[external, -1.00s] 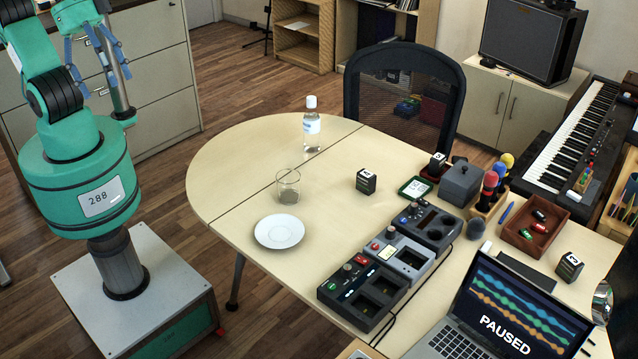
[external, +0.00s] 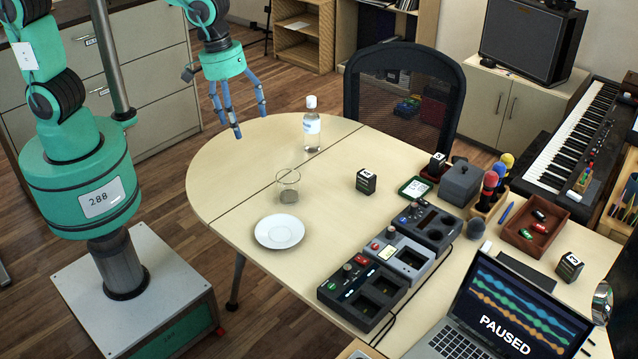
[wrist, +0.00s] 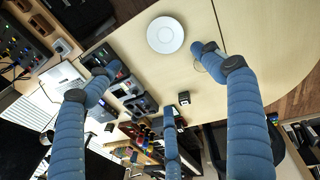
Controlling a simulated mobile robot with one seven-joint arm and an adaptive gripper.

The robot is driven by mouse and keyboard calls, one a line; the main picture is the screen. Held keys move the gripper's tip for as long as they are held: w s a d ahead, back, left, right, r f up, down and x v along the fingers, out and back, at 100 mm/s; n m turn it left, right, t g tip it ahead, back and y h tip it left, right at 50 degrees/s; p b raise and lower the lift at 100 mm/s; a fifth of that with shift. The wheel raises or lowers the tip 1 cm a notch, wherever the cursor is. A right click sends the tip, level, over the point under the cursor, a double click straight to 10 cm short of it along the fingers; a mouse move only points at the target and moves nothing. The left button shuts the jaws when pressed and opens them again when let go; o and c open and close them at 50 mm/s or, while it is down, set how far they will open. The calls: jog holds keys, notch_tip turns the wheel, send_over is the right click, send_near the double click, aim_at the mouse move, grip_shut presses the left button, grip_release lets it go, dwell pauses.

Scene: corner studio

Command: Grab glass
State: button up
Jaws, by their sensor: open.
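The clear glass (external: 288,186) stands upright on the wooden table (external: 225,160), between the white saucer (external: 279,231) and the clear bottle. My gripper (external: 238,112), with blue fingers, hangs in the air above the far left edge of the table, up and to the left of the glass and apart from it. Its fingers are spread open and empty. In the wrist view my fingers (wrist: 165,95) are wide apart over the scene. The saucer (wrist: 165,35) shows at the top there, and the glass is mostly hidden behind the right finger.
A clear bottle with a white cap (external: 311,126) stands behind the glass. A small black box (external: 366,181) is to its right. Dark control boxes (external: 363,290) and a laptop (external: 500,310) fill the right side. The table's left part is clear.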

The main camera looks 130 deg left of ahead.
jog(key=a+f+n+g, duration=0.1)
jog(key=a+f+n, duration=0.6)
jog(key=a+f, duration=0.6)
jog(key=n+h, duration=0.1)
jog(key=n, duration=0.4)
send_near(289, 191)
jog(key=s+a, duration=0.2)
jog(key=a, duration=0.1)
jog(key=shift+a+r+g, duration=0.2)
jog(key=shift+r+g, duration=0.2)
jog(key=shift+r, duration=0.05)
notch_tip(289, 191, down, 9)
jog(key=shift+r+b, duration=0.2)
jog(key=shift+b, duration=0.55)
jog(key=shift+d+f+b, duration=0.2)
jog(key=shift+f+b, duration=0.15)
jog(key=shift+f, duration=0.95)
jog(key=shift+d+f+b, duration=0.2)
jog(key=shift+f+b, duration=0.1)
jog(key=shift+f, duration=1)
